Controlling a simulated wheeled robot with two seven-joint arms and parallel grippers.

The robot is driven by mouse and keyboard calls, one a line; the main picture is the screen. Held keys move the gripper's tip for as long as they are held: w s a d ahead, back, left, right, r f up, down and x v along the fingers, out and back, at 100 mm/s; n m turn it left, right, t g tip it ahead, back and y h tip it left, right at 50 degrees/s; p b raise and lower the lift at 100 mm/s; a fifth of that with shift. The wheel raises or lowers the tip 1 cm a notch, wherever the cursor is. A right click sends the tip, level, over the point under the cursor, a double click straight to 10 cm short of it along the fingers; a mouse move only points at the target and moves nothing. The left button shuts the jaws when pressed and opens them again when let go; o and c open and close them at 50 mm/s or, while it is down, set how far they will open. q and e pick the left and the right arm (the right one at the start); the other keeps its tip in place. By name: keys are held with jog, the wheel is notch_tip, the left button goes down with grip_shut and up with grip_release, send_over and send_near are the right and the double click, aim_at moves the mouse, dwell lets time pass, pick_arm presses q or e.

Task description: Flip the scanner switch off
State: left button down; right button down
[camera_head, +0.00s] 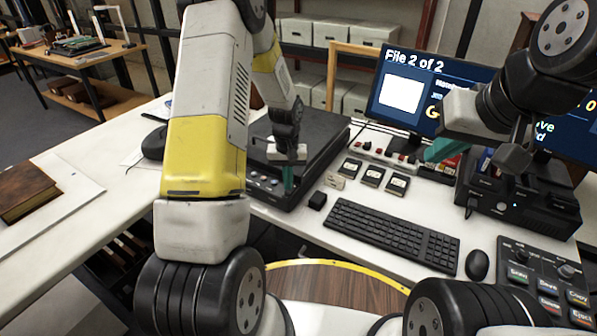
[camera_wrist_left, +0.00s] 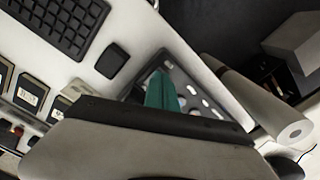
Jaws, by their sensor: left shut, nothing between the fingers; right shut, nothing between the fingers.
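The flat black scanner (camera_head: 325,135) lies on the white desk behind my left arm, its front edge carrying a row of small buttons (camera_head: 262,178). My left gripper (camera_head: 288,182) is shut, its teal fingertips pointing down at this front strip. In the left wrist view the teal fingertips (camera_wrist_left: 162,92) overlap the dark panel with pale buttons (camera_wrist_left: 205,100); whether they touch it I cannot tell. I cannot single out the scanner switch; the fingers may cover it. My right gripper (camera_head: 442,150) is shut and empty, raised in front of the monitor.
A keyboard (camera_head: 390,234), a mouse (camera_head: 477,264) and a small black block (camera_head: 317,200) lie right of the scanner. Several dark cards (camera_head: 372,176) and a strip with red switches (camera_head: 390,157) lie behind. The monitor (camera_head: 410,85) reads "File 2 of 2". A brown book (camera_head: 25,190) lies left.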

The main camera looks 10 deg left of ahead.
pick_arm(q)
jog(key=shift+f, duration=0.45)
jog(key=shift+r, duration=3.55)
jog(key=s+r+t, duration=0.2)
jog(key=s+r, duration=0.2)
jog(key=r, duration=0.7)
jog(key=s+d+r+m+t+h, duration=0.1)
jog(key=s+r+t, duration=0.1)
jog(key=s+r, duration=0.5)
jog(key=s+d+r+m+t+h, duration=0.1)
jog(key=s+r+t, duration=0.1)
jog(key=s+r, duration=0.5)
jog(key=s, duration=0.6)
jog(key=shift+s+r+m, duration=0.15)
jog(key=shift+r+m, duration=0.15)
jog(key=shift+r, duration=0.05)
jog(key=shift+d, duration=0.1)
